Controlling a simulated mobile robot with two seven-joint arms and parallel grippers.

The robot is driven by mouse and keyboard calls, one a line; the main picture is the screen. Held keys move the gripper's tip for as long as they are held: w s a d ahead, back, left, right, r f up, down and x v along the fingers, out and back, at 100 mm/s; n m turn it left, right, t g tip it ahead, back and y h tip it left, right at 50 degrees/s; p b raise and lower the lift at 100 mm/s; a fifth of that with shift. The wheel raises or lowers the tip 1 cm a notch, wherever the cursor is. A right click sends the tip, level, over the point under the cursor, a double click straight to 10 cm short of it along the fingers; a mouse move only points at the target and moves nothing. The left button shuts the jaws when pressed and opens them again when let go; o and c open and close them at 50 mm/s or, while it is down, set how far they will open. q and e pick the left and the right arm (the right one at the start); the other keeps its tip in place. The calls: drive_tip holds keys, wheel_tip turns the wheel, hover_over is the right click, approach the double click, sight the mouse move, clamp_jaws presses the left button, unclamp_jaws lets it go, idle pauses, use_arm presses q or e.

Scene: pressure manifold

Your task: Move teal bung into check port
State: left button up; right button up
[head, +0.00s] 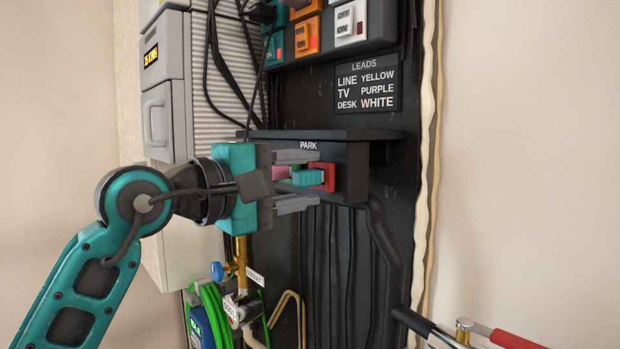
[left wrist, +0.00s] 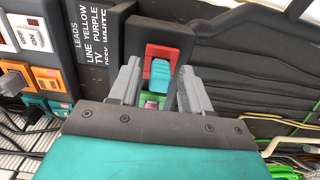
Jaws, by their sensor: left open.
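The teal bung (head: 308,178) sits at a red square socket (head: 325,170) on the dark block marked PARK (head: 350,160). In the left wrist view the bung (left wrist: 157,82) stands in front of the red socket (left wrist: 160,62). My left gripper (head: 312,179) is open, with one finger on either side of the bung. In the left wrist view the gripper (left wrist: 160,72) shows gaps between the bung and both fingers. A pink and green part (head: 283,172) lies between the fingers, nearer the palm. I cannot identify the check port. My right gripper is not in view.
A coiled green hose (head: 205,315) hangs at lower left. Switches (head: 348,22) and a LEADS sign (head: 366,83) are above. Black cables run nearby. A red handle (head: 510,339) is at lower right.

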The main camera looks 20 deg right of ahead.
sight(295, 181)
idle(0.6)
use_arm(q)
clamp_jaws()
idle(0.4)
drive_tip(key=shift+f+b, duration=0.1)
drive_tip(key=shift+b, duration=0.2)
drive_tip(key=shift+a, duration=0.15)
drive_tip(key=shift+b+v, duration=1.45)
drive_tip(key=shift+v, duration=1.45)
